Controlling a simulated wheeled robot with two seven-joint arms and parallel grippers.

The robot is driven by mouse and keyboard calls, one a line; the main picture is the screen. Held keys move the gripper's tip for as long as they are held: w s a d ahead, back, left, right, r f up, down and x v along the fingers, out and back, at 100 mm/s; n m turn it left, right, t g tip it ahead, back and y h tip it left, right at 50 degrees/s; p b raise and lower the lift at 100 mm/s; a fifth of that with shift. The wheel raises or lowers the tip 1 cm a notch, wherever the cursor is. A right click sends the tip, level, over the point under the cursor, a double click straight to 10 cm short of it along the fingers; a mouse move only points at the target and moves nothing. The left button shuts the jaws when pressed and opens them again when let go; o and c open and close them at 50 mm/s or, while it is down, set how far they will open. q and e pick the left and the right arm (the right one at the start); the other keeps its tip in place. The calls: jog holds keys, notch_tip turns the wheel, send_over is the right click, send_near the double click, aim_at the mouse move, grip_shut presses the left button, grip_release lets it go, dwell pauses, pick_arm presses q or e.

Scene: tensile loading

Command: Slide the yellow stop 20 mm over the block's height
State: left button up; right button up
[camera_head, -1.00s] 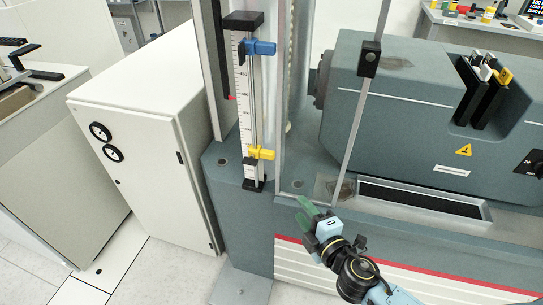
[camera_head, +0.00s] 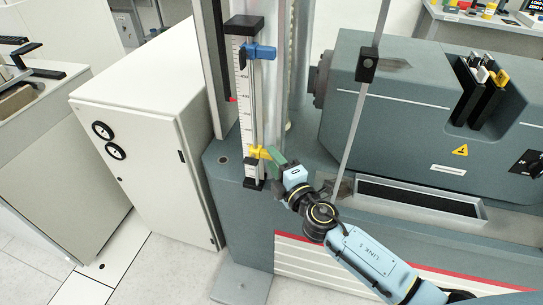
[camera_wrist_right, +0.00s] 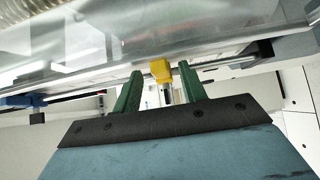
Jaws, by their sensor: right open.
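The yellow stop (camera_head: 257,152) sits low on the upright ruled scale (camera_head: 243,105), a little above its black foot. My right gripper (camera_head: 273,157) has come in from the right, with its green fingers at the stop. In the right wrist view, the stop (camera_wrist_right: 160,70) shows between and beyond the tips of the two green fingers (camera_wrist_right: 160,78), which stand apart with a gap on each side of it. The right gripper is open and empty. A blue clamp (camera_head: 258,51) sits near the top of the scale. I cannot tell which thing is the block. My left gripper is not in view.
A clear panel with a metal edge post (camera_head: 362,110) stands right of the scale, close to my right arm. The grey machine body (camera_head: 405,110) and a dark tray (camera_head: 418,198) lie further right. A white cabinet (camera_head: 140,150) stands left.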

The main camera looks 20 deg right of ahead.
jog(key=shift+w+a, duration=0.2)
jog(key=shift+w, duration=0.7)
grip_shut()
